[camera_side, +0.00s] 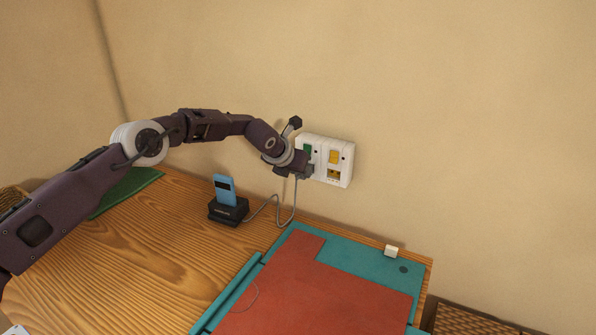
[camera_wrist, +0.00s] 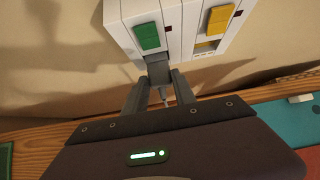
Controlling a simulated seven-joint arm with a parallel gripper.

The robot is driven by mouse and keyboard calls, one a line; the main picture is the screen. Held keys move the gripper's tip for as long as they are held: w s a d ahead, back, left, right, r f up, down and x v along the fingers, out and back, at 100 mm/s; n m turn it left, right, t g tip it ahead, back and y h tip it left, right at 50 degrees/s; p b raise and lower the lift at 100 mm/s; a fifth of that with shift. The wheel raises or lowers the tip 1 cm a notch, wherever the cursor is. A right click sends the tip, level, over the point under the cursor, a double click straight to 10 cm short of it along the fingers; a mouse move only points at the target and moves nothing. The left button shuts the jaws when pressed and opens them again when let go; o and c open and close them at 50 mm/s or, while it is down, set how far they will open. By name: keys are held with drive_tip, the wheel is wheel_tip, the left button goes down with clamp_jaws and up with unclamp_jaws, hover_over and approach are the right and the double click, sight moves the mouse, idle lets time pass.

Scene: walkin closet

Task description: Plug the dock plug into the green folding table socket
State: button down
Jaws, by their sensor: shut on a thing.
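A white wall socket panel (camera_side: 325,160) has a green switch (camera_side: 308,152) on the left and a yellow switch (camera_side: 334,157) on the right. The wrist view shows the green switch (camera_wrist: 147,37) and the yellow switch (camera_wrist: 219,18). My gripper (camera_wrist: 158,90) is shut on the grey dock plug (camera_wrist: 158,71), right below the green switch. The plug meets the panel's lower edge in the picture; it hides the green socket, and I cannot tell whether it is inserted. A grey cable (camera_side: 294,203) runs from the plug to the black dock (camera_side: 228,212), which holds a blue phone (camera_side: 224,189).
A yellow socket (camera_side: 333,175) is uncovered below the yellow switch. A teal and red folded board (camera_side: 360,290) lies on the wooden table (camera_side: 150,260), with a small white block (camera_side: 391,251) near its back edge. A green mat (camera_side: 127,191) lies behind my arm.

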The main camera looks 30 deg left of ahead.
drive_tip(key=shift+w, duration=0.4)
drive_tip(key=c, duration=0.9)
unclamp_jaws()
drive_tip(key=shift+c, duration=0.2)
drive_tip(key=s+a+r+n+g+y, duration=0.1)
drive_tip(key=s+a+r+n, duration=0.1)
drive_tip(key=s+r+n, duration=0.85)
drive_tip(key=s+a+r+n, duration=0.2)
drive_tip(key=s+r+n, duration=0.3)
drive_tip(key=s+r, duration=0.95)
drive_tip(key=s+f+n+g, duration=0.1)
drive_tip(key=s+f+n, duration=0.1)
drive_tip(key=s+n, duration=0.8)
drive_tip(key=s+f+n+g+h, duration=0.1)
drive_tip(key=s+n, duration=0.9)
drive_tip(key=s, duration=1.2)
drive_tip(key=shift+s+f, duration=0.25)
drive_tip(key=shift+f, duration=0.55)
